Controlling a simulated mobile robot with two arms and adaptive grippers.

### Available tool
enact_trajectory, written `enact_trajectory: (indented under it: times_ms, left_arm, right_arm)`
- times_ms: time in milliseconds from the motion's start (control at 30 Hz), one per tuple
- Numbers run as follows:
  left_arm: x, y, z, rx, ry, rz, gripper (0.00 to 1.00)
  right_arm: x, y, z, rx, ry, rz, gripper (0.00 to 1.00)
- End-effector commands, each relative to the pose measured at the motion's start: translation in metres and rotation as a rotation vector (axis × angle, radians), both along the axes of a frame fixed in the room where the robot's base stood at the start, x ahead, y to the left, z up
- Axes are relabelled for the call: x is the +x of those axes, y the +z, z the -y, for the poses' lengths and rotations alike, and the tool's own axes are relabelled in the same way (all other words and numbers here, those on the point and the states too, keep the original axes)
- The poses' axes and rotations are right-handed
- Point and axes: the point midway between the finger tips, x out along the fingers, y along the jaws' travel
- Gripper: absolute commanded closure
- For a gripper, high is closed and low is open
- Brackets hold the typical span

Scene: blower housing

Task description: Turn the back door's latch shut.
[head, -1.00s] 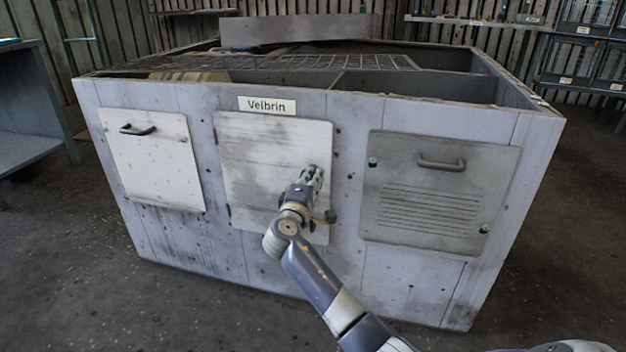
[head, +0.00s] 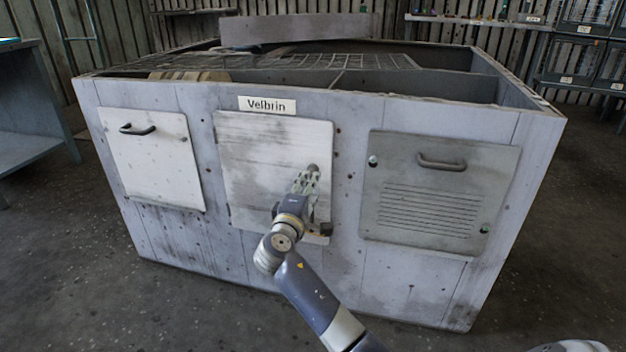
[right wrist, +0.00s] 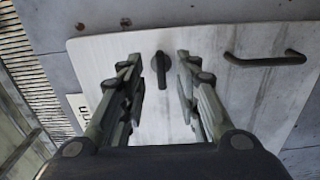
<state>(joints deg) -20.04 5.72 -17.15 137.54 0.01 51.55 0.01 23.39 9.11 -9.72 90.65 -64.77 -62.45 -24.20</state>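The pale middle door (head: 262,155) sits closed in the front wall of the housing, under the "Velbrin" label. Its dark latch (right wrist: 160,70) is a small elongated knob near the door's edge; in the right wrist view its long side runs up and down the picture. In the head view the latch (head: 313,168) shows just past the fingertips. My right gripper (right wrist: 158,75) is open, with one finger to either side of the latch in the wrist picture; I cannot tell whether either touches it. My left gripper is not in view.
The door's dark bar handle (right wrist: 265,60) is to the right of the latch in the wrist view. A white panel (head: 150,160) is on the left and a grey louvred panel (head: 440,190) on the right. The floor in front is clear.

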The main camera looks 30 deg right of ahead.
Motion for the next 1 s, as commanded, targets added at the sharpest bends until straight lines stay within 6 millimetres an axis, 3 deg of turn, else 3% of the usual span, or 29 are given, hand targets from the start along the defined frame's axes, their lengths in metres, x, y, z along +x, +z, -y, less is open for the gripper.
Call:
enact_trajectory:
  times_ms: [200, 400, 1000]
  left_arm:
    - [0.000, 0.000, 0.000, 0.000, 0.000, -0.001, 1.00]
    - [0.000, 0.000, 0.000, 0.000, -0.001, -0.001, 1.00]
    - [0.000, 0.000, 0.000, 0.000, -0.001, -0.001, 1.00]
  right_arm:
    - [-0.031, -0.001, -0.036, 0.004, 0.001, 0.000, 0.70]
    - [-0.046, 0.000, -0.053, 0.001, -0.001, 0.002, 0.70]
    - [-0.048, 0.000, -0.056, 0.001, 0.000, 0.002, 0.70]
